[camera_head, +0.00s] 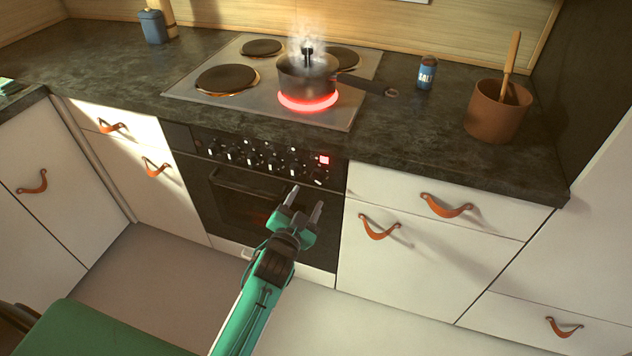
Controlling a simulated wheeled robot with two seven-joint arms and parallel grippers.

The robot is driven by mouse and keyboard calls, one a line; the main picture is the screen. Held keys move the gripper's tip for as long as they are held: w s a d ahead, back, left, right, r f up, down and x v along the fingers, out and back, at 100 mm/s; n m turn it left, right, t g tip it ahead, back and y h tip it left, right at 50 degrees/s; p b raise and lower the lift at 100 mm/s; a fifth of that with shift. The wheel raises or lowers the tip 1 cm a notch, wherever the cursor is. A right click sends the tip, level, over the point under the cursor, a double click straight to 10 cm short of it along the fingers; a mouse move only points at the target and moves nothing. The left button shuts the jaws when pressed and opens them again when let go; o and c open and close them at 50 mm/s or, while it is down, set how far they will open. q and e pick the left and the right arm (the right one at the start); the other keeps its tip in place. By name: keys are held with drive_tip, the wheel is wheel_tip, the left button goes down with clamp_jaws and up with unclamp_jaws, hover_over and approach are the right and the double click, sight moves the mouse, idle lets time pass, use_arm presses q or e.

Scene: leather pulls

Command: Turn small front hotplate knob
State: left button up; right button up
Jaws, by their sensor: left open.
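A row of several black knobs (251,159) with white marks runs along the black front panel of the oven (240,205). A red light (323,160) glows at the panel's right end. The labels are too small to read, so I cannot tell which knob is the small front hotplate's. My left gripper (305,205) is open and empty, in front of the oven door, below the right-hand knobs and apart from them. The front right hotplate (307,104) glows red under a steaming saucepan (306,79). My right gripper is not in view.
The saucepan's handle (375,86) points right over the dark worktop (420,135). A blue salt can (427,73) and a brown pot (497,112) with a wooden utensil stand to the right. White drawers with leather pulls (447,206) flank the oven.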

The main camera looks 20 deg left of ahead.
sight(315, 180)
use_arm(q)
drive_tip(key=w, duration=0.7)
drive_tip(key=shift+w+d, duration=0.1)
drive_tip(key=shift+w, duration=0.25)
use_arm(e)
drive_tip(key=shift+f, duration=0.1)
use_arm(q)
drive_tip(key=c, duration=0.9)
drive_tip(key=shift+c, duration=0.2)
drive_tip(key=n+p, duration=0.3)
drive_tip(key=n, duration=0.2)
drive_tip(key=shift+r+n, duration=0.15)
drive_tip(key=shift+n, duration=0.15)
drive_tip(key=n+p, duration=0.2)
drive_tip(key=n, duration=0.2)
drive_tip(key=shift+n, duration=0.3)
drive_tip(key=shift+n+p, duration=0.5)
drive_tip(key=shift+n, duration=0.3)
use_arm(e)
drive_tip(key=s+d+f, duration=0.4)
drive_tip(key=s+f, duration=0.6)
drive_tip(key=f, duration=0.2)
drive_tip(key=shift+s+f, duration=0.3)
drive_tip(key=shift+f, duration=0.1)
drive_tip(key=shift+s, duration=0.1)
